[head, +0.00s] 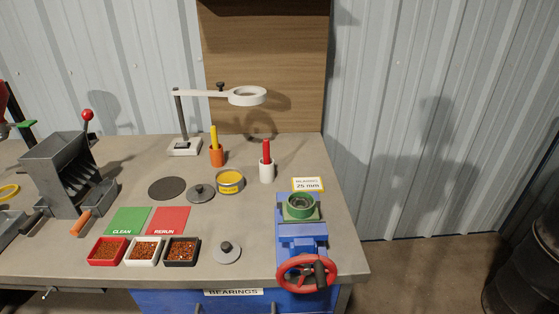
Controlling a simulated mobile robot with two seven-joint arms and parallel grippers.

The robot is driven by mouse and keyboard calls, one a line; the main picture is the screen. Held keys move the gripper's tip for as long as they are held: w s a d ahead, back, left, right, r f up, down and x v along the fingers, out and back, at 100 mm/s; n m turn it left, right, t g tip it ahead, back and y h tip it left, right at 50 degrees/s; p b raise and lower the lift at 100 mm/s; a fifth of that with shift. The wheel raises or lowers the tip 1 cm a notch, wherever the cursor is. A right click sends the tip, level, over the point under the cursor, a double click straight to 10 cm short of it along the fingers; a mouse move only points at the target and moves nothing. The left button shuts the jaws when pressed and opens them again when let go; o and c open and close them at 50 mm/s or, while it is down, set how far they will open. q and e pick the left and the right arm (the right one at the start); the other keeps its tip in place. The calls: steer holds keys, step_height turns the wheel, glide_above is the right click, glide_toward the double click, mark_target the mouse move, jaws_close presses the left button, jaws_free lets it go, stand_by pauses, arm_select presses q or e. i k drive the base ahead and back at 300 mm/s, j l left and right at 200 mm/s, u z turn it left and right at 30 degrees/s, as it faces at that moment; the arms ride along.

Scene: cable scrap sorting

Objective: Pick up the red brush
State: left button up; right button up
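A red brush (266,150) stands upright in a white cup (267,172) near the back of the bench, right of the middle. Only its red handle shows above the rim; the lower part is hidden inside the cup. Neither of my grippers is in the head view.
A blue vise (302,235) with a red wheel is at the front right. Small trays (108,263) line the front.

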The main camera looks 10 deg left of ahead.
mark_target(266, 146)
steer(key=i+l+u, duration=0.5)
steer(key=l, duration=0.25)
steer(key=l+u, duration=0.25)
steer(key=l, duration=0.15)
steer(key=i+l+u, duration=0.25)
steer(key=l, duration=0.2)
steer(key=l+u, duration=0.25)
steer(key=l, duration=0.2)
